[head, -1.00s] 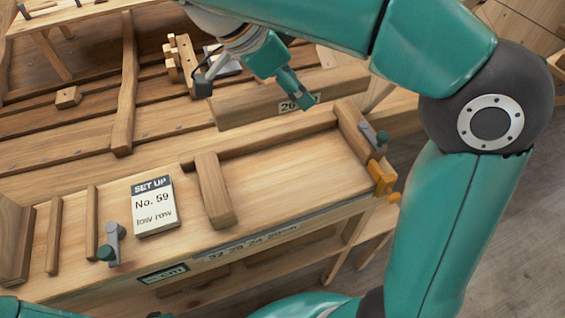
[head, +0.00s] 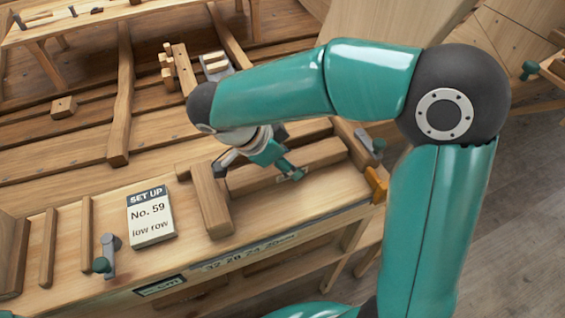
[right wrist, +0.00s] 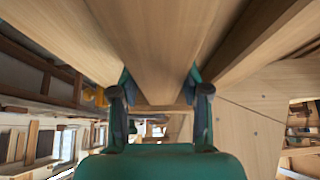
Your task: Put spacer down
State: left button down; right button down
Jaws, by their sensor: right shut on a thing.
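The spacer, a long wooden bar (head: 322,154), lies lengthwise over the right part of the bench top (head: 280,212), between a wooden crosspiece (head: 212,200) and the right end stop. I cannot tell whether it touches the bench. My right gripper (head: 258,170) is shut on it, partly hidden by my own forearm. In the right wrist view, the spacer (right wrist: 158,55) runs between the two fingers of that gripper (right wrist: 160,97). My left gripper is not in view.
A card reading "SET UP No. 59 low row" (head: 150,214) lies left of the crosspiece. A grey clamp with a green knob (head: 107,254) sits on the front edge, another clamp (head: 370,143) at the right end. Orange blocks (head: 375,184) are at the right corner. Hull planking rises behind.

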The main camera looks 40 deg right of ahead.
jog(key=shift+f, duration=0.1)
jog(key=shift+f, duration=0.1)
jog(key=c, duration=0.6)
grip_release()
jog(key=shift+o, duration=0.2)
jog(key=shift+r, duration=0.2)
jog(key=v, duration=1.2)
jog(key=shift+s+b, duration=0.1)
jog(key=shift+b, duration=0.3)
